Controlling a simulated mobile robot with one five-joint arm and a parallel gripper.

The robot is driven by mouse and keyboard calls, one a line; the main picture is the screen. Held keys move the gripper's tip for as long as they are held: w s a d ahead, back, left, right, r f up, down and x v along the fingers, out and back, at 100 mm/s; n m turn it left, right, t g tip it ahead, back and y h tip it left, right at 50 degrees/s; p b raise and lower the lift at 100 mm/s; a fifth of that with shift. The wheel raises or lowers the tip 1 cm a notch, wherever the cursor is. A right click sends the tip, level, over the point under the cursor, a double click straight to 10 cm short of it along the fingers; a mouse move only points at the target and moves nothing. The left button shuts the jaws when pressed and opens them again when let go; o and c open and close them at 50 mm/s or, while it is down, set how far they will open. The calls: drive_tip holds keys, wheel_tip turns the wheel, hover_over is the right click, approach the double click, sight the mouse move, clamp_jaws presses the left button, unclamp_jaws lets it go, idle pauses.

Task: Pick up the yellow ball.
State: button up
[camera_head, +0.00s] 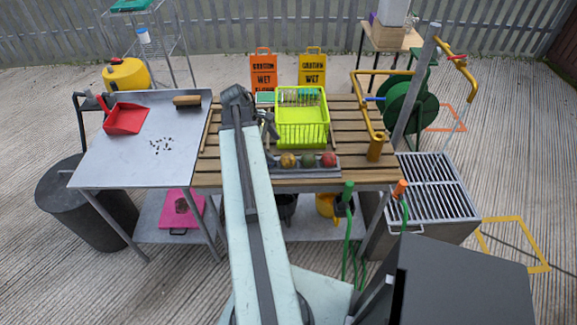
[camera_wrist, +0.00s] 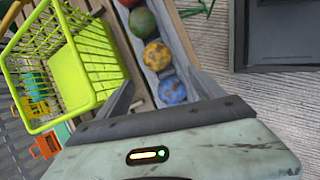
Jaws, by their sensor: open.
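The yellow ball (camera_head: 287,160) sits in a grey tray (camera_head: 262,172) near the front edge of the slatted table, just right of my arm in the head view. In the wrist view the yellow ball (camera_wrist: 157,55) lies between a green ball (camera_wrist: 142,22) and a blue ball (camera_wrist: 171,91). My gripper (camera_wrist: 162,79) is open and empty. In the wrist view the blue ball appears between its fingers, with the yellow ball just beyond. My gripper's end (camera_head: 236,97) is left of the tray in the head view. The blue ball is hidden there.
A red ball (camera_head: 329,160) is at the row's right end. A lime-green basket (camera_head: 302,137) stands just behind the tray. A yellow pipe (camera_head: 374,128) rises to the right. A metal side table (camera_head: 105,155) with a red dustpan (camera_head: 125,119) is at left.

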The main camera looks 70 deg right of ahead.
sight(284, 156)
drive_tip(key=shift+s+d+f+b, duration=0.25)
drive_tip(key=shift+s+f+b, duration=0.15)
drive_tip(key=shift+f+b, duration=0.2)
drive_tip(key=shift+s+d+f+b, duration=0.25)
drive_tip(key=shift+s+f+b, duration=0.15)
drive_tip(key=shift+f+b, duration=0.15)
drive_tip(key=b+x, duration=0.5)
drive_tip(key=shift+s+f, duration=0.25)
drive_tip(key=shift+s, duration=0.05)
drive_tip(key=shift+r, duration=0.2)
drive_tip(key=c, duration=1.4)
